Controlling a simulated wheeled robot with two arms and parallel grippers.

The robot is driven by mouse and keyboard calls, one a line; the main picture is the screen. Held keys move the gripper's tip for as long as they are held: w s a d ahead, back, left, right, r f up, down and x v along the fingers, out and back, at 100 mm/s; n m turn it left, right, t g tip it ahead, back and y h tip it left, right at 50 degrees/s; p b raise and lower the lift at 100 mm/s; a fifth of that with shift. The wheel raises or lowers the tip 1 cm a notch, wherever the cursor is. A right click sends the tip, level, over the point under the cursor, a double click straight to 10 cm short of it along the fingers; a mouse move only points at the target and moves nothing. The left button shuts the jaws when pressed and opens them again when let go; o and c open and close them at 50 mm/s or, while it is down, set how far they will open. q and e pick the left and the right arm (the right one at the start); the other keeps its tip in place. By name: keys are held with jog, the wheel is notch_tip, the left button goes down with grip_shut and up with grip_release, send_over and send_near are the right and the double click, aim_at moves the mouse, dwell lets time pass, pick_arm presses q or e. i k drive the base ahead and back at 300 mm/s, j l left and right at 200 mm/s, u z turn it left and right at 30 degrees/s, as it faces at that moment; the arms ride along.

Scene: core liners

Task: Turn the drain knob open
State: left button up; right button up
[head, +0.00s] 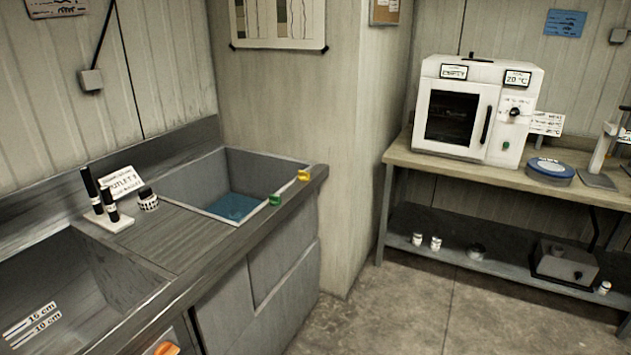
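An orange knob (165,349) shows at the bottom edge of the head view, on the front of the sink unit below the left basin; its lower part is cut off by the frame. A green fitting (274,200) and a yellow fitting (303,176) sit on the front rim of the right basin. No readable label marks any of them as the drain knob, and I cannot tell whether the drain is open. The right basin (262,165) has a blue bottom, perhaps water. The left basin (125,275) has depth marks of 15 cm and 10 cm. Neither gripper is in view.
Black markers (92,188) in a white stand, a small sign (122,182) and a jar (148,199) stand between the basins. A wall corner juts out right of the sink. A bench (445,169) holds a white oven (478,110). The floor (430,305) between is clear.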

aim_at(302, 176)
jog(key=i+l+u, duration=0.1)
jog(key=i+l, duration=0.15)
jog(key=i, duration=0.15)
jog(key=i+l+u, duration=0.1)
jog(key=i+l, duration=0.2)
jog(key=i, duration=0.1)
